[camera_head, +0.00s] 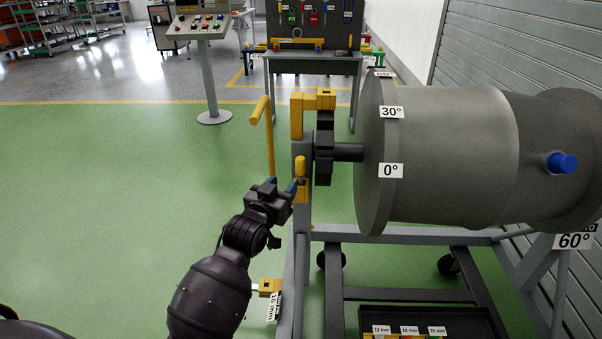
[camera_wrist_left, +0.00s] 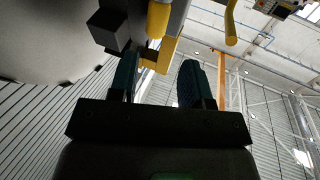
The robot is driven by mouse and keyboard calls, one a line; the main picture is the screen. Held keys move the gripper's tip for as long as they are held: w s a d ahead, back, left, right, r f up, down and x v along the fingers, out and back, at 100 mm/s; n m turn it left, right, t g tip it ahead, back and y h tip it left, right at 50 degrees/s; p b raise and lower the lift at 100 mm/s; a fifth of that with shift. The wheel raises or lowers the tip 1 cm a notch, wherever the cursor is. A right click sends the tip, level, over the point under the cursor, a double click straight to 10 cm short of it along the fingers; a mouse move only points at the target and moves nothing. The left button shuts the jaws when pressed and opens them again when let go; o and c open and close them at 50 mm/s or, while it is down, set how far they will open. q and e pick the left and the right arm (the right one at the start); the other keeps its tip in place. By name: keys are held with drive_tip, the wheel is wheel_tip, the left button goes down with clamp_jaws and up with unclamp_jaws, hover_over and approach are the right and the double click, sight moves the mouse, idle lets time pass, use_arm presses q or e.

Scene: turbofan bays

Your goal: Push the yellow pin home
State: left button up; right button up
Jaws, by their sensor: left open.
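The yellow pin (camera_head: 300,165) stands upright at a yellow block (camera_head: 303,193) on the grey post of the stand. Its rounded upper end shows; how deep it sits cannot be told. My left gripper (camera_head: 282,184) is open, just left of and slightly below the pin's top, with nothing seen between its fingers. In the left wrist view, the two dark fingers (camera_wrist_left: 158,80) are apart, and the yellow pin (camera_wrist_left: 158,18) shows beyond the left finger. Whether a finger touches the pin or block cannot be told. My right gripper is not in view.
A yellow crank handle (camera_head: 262,108) rises close behind my left gripper. A yellow bracket (camera_head: 297,117) tops the post. The grey drum (camera_head: 450,150), with angle labels, fills the right. A dark tray (camera_head: 480,320) sits low in front.

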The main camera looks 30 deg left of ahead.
use_arm(q)
drive_tip(key=w, duration=0.4)
drive_tip(key=shift+w+a+b, duration=0.2)
drive_tip(key=shift+w+b, duration=0.05)
drive_tip(key=shift+b, duration=0.05)
drive_tip(key=shift+w, duration=0.95)
drive_tip(key=w+b, duration=0.1)
drive_tip(key=w, duration=0.2)
drive_tip(key=shift+w+a, duration=0.1)
drive_tip(key=shift+a, duration=0.05)
drive_tip(key=shift+w+a, duration=0.1)
drive_tip(key=shift+w, duration=0.35)
drive_tip(key=shift+r, duration=0.1)
drive_tip(key=c, duration=0.7)
clamp_jaws()
drive_tip(key=shift+r, duration=0.35)
wheel_tip(320, 180, up, 9)
drive_tip(key=shift+r+p, duration=0.15)
drive_tip(key=shift+p, duration=1)
wheel_tip(320, 180, up, 8)
drive_tip(key=p, duration=0.2)
hover_over(299, 168)
drive_tip(key=w, duration=0.1)
drive_tip(key=shift+w+a+r+p, duration=0.1)
drive_tip(key=shift+r+p, duration=0.3)
drive_tip(key=shift+r, duration=0.65)
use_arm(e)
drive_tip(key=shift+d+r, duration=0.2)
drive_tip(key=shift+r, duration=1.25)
